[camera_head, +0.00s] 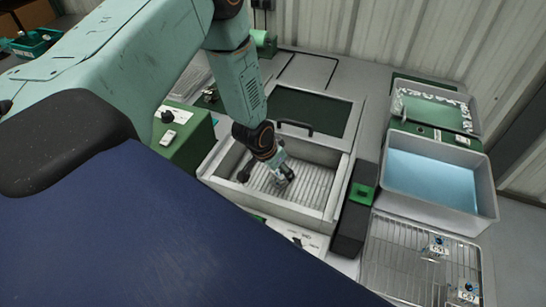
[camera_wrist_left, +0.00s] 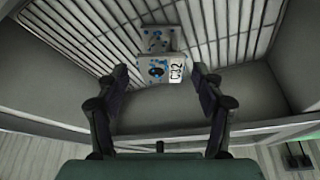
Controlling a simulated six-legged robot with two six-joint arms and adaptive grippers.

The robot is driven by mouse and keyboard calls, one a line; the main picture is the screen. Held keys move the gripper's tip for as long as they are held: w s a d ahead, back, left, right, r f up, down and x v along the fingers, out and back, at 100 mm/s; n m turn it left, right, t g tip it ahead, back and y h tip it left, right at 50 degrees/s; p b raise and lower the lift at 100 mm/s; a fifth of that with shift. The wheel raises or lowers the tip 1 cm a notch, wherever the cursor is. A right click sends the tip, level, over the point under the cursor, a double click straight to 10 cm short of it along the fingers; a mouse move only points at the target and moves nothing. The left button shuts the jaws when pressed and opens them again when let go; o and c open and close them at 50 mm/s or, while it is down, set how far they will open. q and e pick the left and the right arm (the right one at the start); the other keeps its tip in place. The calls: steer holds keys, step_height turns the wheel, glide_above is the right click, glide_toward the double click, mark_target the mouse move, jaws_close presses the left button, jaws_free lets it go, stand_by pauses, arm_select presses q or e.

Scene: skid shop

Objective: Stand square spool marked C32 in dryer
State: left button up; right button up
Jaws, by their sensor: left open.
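The spool marked C32 (camera_wrist_left: 154,68) is a small grey-white square piece with blue patches and a white label. It sits on the slatted floor inside the dryer (camera_head: 334,197), a grey open-topped box. My left gripper (camera_head: 282,174) reaches down into the dryer. In the left wrist view the gripper's fingers (camera_wrist_left: 159,76) are open, one on each side of the spool, with gaps showing. In the head view the gripper mostly hides the spool. My right gripper is in neither view.
The dryer's dark green lid (camera_head: 305,108) is open behind it. To the right are a blue-filled tray (camera_head: 483,172), a grey tray with green (camera_head: 398,103), and a wire rack (camera_head: 385,262) holding spools marked C91 (camera_head: 437,248) and C57 (camera_head: 468,292). The dryer walls surround my gripper closely.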

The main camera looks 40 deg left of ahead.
arm_select(q)
steer(key=p+v, duration=0.4)
steer(key=v, duration=0.5)
steer(key=shift+r, duration=0.4)
steer(key=shift+f, duration=0.1)
steer(key=shift+s, duration=0.1)
stand_by(0.4)
